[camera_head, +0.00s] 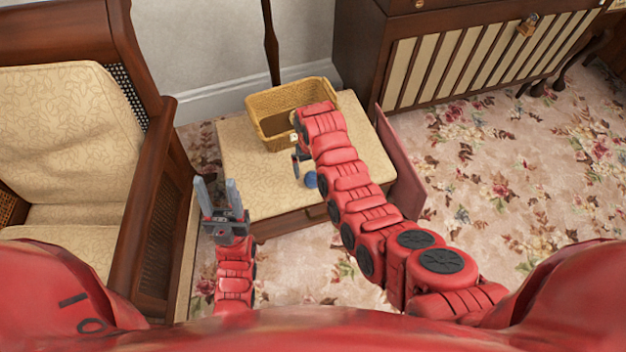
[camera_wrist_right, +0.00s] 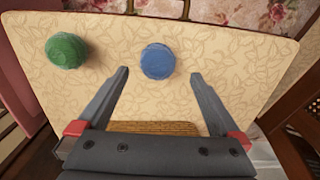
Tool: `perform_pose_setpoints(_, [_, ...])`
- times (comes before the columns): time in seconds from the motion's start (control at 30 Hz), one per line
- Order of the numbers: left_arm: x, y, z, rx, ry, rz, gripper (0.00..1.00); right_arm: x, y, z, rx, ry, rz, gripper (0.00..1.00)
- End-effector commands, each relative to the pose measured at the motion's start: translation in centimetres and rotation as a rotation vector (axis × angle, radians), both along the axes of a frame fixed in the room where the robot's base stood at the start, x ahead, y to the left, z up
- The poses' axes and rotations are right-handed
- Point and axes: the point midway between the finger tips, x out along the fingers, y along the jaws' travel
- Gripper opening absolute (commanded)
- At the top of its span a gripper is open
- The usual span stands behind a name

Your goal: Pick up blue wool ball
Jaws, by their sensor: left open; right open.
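The blue wool ball (camera_head: 310,179) lies on the cream patterned top of a small table (camera_head: 240,165), beside my right arm in the head view. In the right wrist view the blue ball (camera_wrist_right: 157,61) sits between and just beyond the tips of my right gripper (camera_wrist_right: 158,75), which is open and empty. In the head view my right gripper (camera_head: 297,163) is mostly hidden behind its own arm. My left gripper (camera_head: 217,190) is open and empty, at the table's front left corner.
A green ball (camera_wrist_right: 67,51) lies on the tabletop to the left of the blue one in the right wrist view. A wicker basket (camera_head: 268,125) stands at the table's back. An armchair (camera_head: 150,170) is at the left, a wooden cabinet (camera_head: 440,60) behind at the right.

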Motion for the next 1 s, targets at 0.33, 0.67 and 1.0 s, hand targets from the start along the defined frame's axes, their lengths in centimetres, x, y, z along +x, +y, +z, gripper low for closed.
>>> perform_pose_setpoints(0.33, [0.0, 0.0, -1.2, 0.0, 0.0, 0.0, 0.5, 0.2, -0.4, -4.1, -0.001, 0.0, -0.001, 1.0])
perform_pose_setpoints(0.67, [0.0, 0.0, -1.3, 0.0, 0.0, 0.0, 0.5, 0.1, -0.4, -5.2, 0.0, 0.0, -0.001, 1.0])
perform_pose_setpoints(1.0, [0.0, 0.0, -1.3, 0.0, 0.0, 0.0, 0.5, 0.1, -0.4, -5.1, 0.0, -0.001, -0.001, 0.41])
